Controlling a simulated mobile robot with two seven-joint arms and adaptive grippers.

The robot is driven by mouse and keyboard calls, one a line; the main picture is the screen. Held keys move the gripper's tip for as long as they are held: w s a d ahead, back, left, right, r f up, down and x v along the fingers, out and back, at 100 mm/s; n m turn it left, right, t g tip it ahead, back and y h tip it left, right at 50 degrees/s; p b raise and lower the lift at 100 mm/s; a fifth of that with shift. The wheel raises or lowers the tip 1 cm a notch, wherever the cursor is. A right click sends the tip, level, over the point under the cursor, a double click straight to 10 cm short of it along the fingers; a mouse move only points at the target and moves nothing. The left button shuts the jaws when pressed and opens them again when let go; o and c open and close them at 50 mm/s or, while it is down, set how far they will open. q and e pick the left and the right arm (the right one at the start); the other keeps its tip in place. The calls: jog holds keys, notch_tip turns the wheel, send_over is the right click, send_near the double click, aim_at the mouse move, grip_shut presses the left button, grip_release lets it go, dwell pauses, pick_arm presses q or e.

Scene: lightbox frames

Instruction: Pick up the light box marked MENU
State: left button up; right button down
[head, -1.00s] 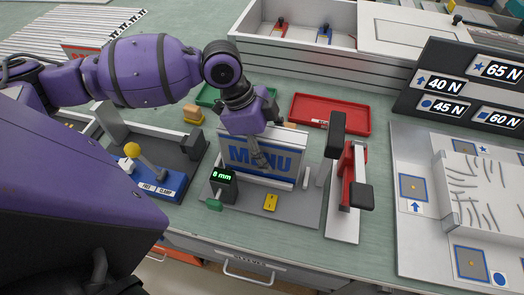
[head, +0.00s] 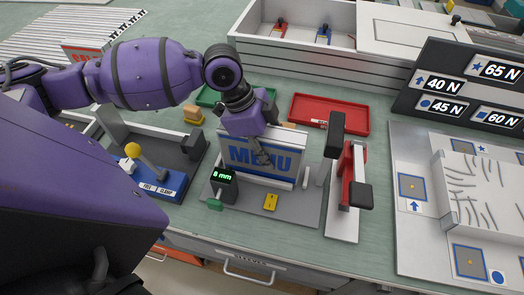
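The light box marked MENU (head: 282,161) stands upright on a grey base plate, its white face with blue letters toward me. My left gripper (head: 262,150) comes down from above, and its fingers overlap the top edge and part of the lettering. I cannot tell whether the fingers touch the box or how far apart they are. A small device (head: 224,184) with a green digital readout stands at the box's lower left. My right gripper is not in view.
A red tray (head: 330,107) and a green tray (head: 208,96) lie behind. A red and black clamp (head: 347,172) stands close on the right. A lever fixture labelled FREE and CLAMP (head: 160,183) stands on the left. A sign board (head: 450,85) is at the far right.

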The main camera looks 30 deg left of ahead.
pick_arm(q)
jog(key=shift+r, duration=0.1)
grip_shut()
